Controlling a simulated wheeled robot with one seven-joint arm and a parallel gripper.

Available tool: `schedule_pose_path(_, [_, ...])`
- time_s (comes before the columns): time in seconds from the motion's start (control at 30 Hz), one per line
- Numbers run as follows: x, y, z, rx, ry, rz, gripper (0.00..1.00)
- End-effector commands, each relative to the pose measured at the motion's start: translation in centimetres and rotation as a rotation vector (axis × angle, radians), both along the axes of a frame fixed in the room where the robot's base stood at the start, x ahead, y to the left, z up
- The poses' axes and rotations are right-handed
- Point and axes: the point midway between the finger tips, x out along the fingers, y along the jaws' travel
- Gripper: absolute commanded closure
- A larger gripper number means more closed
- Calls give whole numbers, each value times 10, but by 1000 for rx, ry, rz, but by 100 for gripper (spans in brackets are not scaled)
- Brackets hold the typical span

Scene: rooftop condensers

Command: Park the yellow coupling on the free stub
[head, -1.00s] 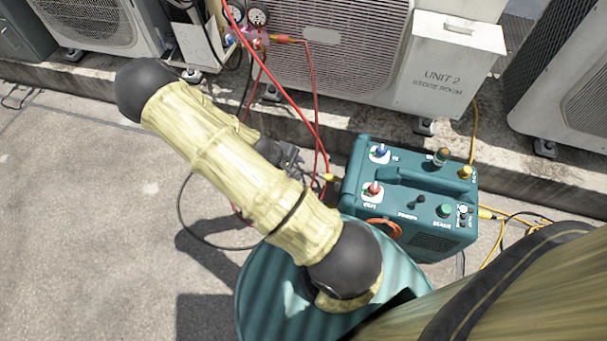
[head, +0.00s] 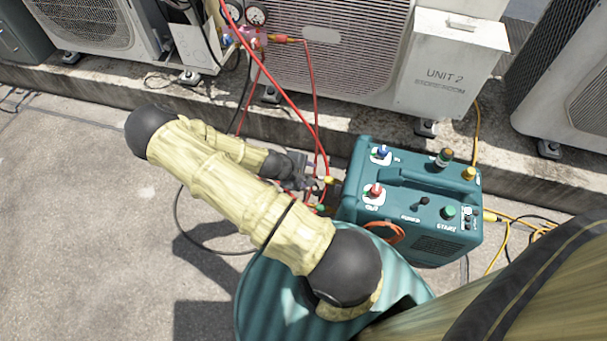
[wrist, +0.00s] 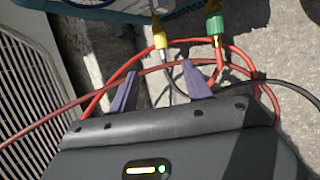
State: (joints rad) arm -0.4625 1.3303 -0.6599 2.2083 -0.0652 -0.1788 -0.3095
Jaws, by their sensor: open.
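My gripper (wrist: 160,68) has two purple fingers spread apart with nothing between them. The yellow coupling (wrist: 159,36) lies just beyond the fingertips in the wrist view, roughly in line with the gap, close to the teal machine's edge. The yellow coupling (head: 328,181) also shows in the head view, just right of my gripper (head: 312,184) and at the machine's left side. A green coupling (wrist: 214,26) stands to the right of the yellow one in the wrist view. I cannot make out which stub is free.
The teal machine (head: 430,190) stands on the ground before the ledge. Red hoses (wrist: 250,70) loop past and behind the fingers. A black hose (wrist: 285,88) runs at the right. A gauge manifold (head: 250,40) hangs before the UNIT 2 condenser (head: 440,75). Open paving lies left.

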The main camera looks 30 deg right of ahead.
Motion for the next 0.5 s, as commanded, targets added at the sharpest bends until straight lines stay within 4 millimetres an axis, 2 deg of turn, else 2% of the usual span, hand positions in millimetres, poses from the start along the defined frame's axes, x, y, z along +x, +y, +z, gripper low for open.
schedule_pose_path(0.03, [0, -5, -11, -1, 0, -1, 51])
schedule_pose_path(0.5, [0, -51, -72, -1, -1, -2, 51])
